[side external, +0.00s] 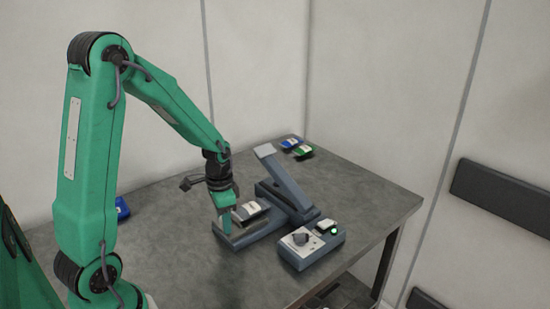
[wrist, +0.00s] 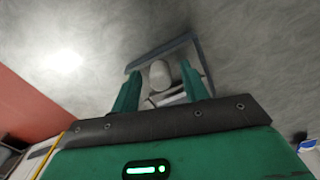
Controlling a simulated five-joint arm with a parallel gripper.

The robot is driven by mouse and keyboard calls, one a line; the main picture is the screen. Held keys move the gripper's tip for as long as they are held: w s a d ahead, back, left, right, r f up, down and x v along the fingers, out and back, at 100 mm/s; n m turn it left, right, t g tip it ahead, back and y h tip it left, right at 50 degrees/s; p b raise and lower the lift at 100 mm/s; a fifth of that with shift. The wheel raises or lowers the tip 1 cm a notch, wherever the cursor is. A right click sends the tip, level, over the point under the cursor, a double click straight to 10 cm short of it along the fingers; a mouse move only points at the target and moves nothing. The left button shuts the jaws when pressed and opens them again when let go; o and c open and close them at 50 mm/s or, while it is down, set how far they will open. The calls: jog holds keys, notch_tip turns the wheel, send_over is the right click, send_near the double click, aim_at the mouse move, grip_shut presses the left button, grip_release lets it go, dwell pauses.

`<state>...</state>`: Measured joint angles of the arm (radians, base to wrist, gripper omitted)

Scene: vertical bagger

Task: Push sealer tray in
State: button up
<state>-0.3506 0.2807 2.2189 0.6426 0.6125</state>
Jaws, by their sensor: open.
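The sealer tray (side external: 258,233) is a low blue-grey frame at the front left of the sealer (side external: 284,208), whose lever-like arm (side external: 278,175) is raised at a slant. A pale pouch (side external: 250,210) lies in the tray. In the wrist view the tray's rim (wrist: 165,49) and the pale pouch (wrist: 160,75) show between and beyond my fingers. My gripper (side external: 228,238) is open and points down at the tray's left end. It also shows in the wrist view (wrist: 160,72), with its fingers apart. I cannot tell whether a finger touches the tray.
A control box (side external: 310,247) with a knob and a lit green button stands right of the sealer, near the table's front edge. Blue (side external: 290,144) and green (side external: 302,152) packets lie at the back. Another blue packet (side external: 122,208) lies left. The table (side external: 365,200) is clear at right.

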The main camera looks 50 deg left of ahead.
aim_at(244, 208)
jog(key=shift+c, duration=0.5)
jog(key=c, duration=0.8)
jog(key=shift+c, duration=0.2)
jog(key=shift+w, duration=3.3)
jog(key=o, duration=1.1)
